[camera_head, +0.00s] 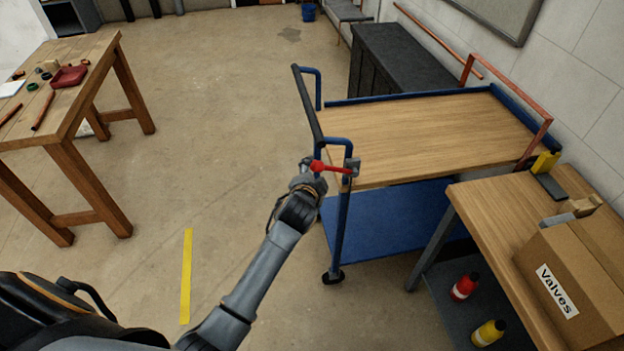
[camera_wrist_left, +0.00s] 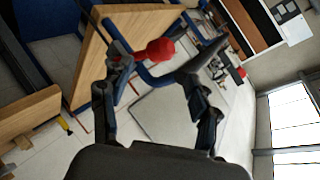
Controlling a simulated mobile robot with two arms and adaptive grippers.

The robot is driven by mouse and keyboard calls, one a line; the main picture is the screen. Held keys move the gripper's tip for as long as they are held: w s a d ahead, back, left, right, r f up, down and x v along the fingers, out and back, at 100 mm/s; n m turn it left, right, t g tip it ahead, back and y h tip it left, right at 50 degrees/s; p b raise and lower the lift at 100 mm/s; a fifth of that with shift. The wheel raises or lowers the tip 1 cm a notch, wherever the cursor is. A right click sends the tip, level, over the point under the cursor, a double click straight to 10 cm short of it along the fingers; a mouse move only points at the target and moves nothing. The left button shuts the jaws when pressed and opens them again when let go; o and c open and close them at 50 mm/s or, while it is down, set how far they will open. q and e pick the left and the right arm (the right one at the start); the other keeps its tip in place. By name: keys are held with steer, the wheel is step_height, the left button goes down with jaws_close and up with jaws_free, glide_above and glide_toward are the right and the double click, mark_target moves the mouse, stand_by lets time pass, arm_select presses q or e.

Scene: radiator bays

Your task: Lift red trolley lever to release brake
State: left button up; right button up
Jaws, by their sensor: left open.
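The blue trolley (camera_head: 338,215) has a wooden top and a dark push handle at its left end. The red lever (camera_head: 332,168) sticks out to the left from a bracket at the near corner post, with its round red knob at the left end. My left gripper (camera_head: 309,170) is at the knob end of the lever. In the left wrist view the red knob (camera_wrist_left: 158,50) shows between the two spread fingers of the left gripper (camera_wrist_left: 160,70). I cannot tell whether a finger touches it. My right gripper is not in view.
A wooden workbench (camera_head: 478,205) with a cardboard box (camera_head: 560,285) stands close at the right of the trolley. Another wooden table (camera_head: 95,65) with tools is at the left. The floor between is clear, with a yellow strip (camera_head: 186,275). A black cabinet (camera_head: 400,60) stands behind the trolley.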

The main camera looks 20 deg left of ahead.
arm_select(q)
steer(key=shift+v, duration=2.25)
steer(key=s+d+f+n+g+h+b, duration=0.15)
steer(key=s+f, duration=0.35)
steer(key=f, duration=0.6)
steer(key=s+f+g+b, duration=0.15)
steer(key=s+f, duration=0.35)
steer(key=f, duration=0.7)
steer(key=s+d+f+n+g+h, duration=0.1)
steer(key=s+f+g, duration=0.3)
steer(key=f, duration=0.7)
steer(key=s+a+f+n+g+b, duration=0.1)
steer(key=s+f, duration=0.5)
steer(key=s, duration=0.6)
steer(key=s+a+f+n+g, duration=0.1)
steer(key=s+f+n+g, duration=0.1)
steer(key=s+f, duration=0.5)
steer(key=s+a+f+n+g+b, duration=0.1)
steer(key=s+f, duration=0.6)
steer(key=s, duration=1)
steer(key=shift+a+g+b, duration=0.35)
steer(key=shift+a+g, duration=0.05)
